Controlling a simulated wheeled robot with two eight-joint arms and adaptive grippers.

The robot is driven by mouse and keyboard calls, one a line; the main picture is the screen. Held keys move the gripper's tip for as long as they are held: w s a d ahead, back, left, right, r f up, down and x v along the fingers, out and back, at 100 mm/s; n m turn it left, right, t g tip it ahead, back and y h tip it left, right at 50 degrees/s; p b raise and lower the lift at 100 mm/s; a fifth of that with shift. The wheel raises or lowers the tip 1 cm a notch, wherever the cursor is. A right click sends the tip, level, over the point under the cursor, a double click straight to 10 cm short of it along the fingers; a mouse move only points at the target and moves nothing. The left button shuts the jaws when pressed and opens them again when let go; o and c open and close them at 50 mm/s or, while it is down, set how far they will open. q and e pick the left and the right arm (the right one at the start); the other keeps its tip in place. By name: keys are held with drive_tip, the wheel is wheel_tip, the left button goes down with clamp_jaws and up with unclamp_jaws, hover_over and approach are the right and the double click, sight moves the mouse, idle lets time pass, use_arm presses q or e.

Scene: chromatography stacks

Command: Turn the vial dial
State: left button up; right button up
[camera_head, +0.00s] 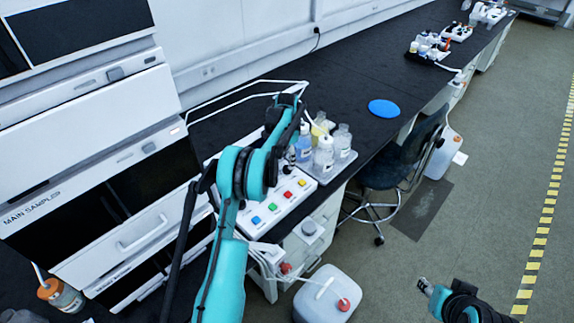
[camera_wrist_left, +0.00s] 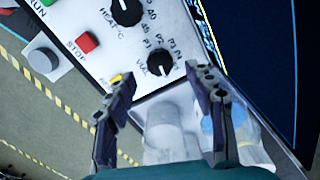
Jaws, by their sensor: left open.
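The vial dial (camera_wrist_left: 160,62) is a round black knob with a white pointer mark, on a white control panel (camera_wrist_left: 75,14). Printing beside it reads VIAL and P1 onward. My left gripper (camera_wrist_left: 160,76) is open, with one dark finger on each side of the dial in the left wrist view. I cannot tell whether the fingers touch it. In the head view the panel (camera_head: 268,226) lies beneath my left arm, and the dial is hard to make out there. My right gripper (camera_head: 424,285) is at the lower right, away from the panel; its jaws are too small to read.
A black heat dial (camera_wrist_left: 126,12), a red stop button (camera_wrist_left: 88,42) and a yellow button (camera_wrist_left: 115,78) are near the vial dial. Clear bottles (camera_head: 324,158) stand in a tray beside the panel. A blue disc (camera_head: 384,108) lies on the black bench.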

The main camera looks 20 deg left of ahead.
sight(287, 168)
use_arm(q)
wheel_tip(287, 168, up, 8)
drive_tip(key=shift+f, duration=0.15)
idle(0.5)
